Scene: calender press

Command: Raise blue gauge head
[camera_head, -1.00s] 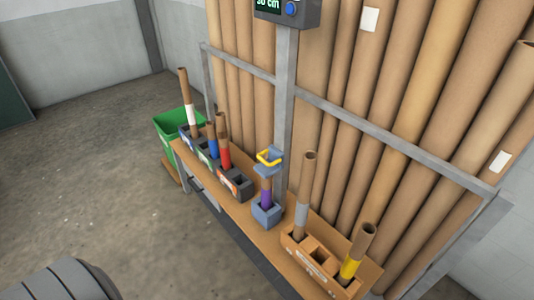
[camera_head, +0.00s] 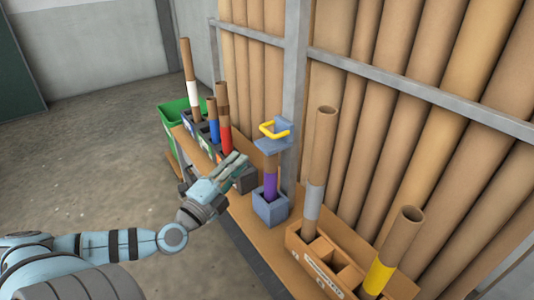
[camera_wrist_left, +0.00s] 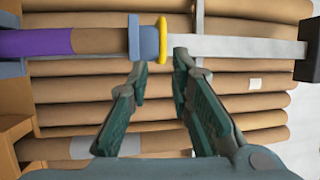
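The blue gauge head (camera_head: 272,148) carries a yellow handle (camera_head: 275,131) and sits on top of a brown tube with a purple band (camera_head: 270,183). That tube stands upright in a blue-grey square holder (camera_head: 270,209) on the bench. My left gripper (camera_head: 238,164) is to the left of the gauge head in the head view and appears apart from it. In the left wrist view, its two fingers (camera_wrist_left: 156,72) are spread with nothing between them. The blue head (camera_wrist_left: 148,42) and yellow handle (camera_wrist_left: 163,42) lie just beyond the fingertips. My right gripper is not in view.
A grey post (camera_head: 295,75) and large brown tubes (camera_head: 365,110) stand behind the bench. Banded tubes stand in a wooden box (camera_head: 318,270) at right and in dark holders at left. A green bin (camera_head: 173,112) is beyond the left end.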

